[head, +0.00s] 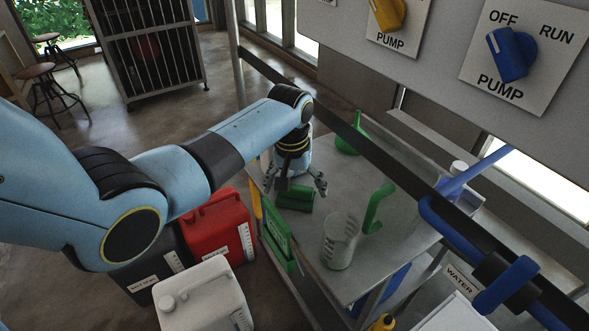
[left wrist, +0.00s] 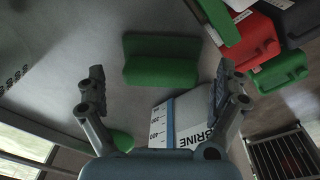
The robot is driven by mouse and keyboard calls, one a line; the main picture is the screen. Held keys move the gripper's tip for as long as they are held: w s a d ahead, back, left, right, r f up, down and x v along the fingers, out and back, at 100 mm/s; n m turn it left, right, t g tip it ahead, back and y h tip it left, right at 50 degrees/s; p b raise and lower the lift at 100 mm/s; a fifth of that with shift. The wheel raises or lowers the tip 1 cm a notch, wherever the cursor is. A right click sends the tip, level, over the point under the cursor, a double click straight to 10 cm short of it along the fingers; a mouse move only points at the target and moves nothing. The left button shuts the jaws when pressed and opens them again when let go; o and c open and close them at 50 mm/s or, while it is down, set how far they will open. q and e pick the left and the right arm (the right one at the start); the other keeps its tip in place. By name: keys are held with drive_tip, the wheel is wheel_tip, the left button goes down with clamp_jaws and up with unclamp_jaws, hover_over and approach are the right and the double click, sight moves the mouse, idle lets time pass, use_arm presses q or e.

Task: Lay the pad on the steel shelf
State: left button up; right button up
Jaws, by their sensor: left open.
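A green pad (head: 297,198), a block with a ridge along it, lies on the grey steel shelf (head: 300,222) near its left edge. My left gripper (head: 301,189) is above the pad, pointing down, with its fingers spread. In the left wrist view, the pad (left wrist: 160,64) shows beyond and between the open fingertips (left wrist: 161,72), with steel surface (left wrist: 70,45) around it. I see nothing held between the fingers. The head view does not show clearly how high the fingertips are over the pad. My right gripper is not in view.
A clear beaker (head: 340,243), a green hooked piece (head: 376,208) and a green funnel (head: 351,140) stand on the shelf. A container marked BRINE (left wrist: 178,122) is close by the gripper. A dark rail (head: 385,158) crosses above. Red (head: 217,228) and white (head: 203,297) jugs stand below left.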

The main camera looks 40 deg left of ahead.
sight(293, 200)
use_arm(q)
wheel_tip(293, 200, up, 11)
drive_tip(key=s, duration=0.1)
drive_tip(key=shift+p, duration=0.4)
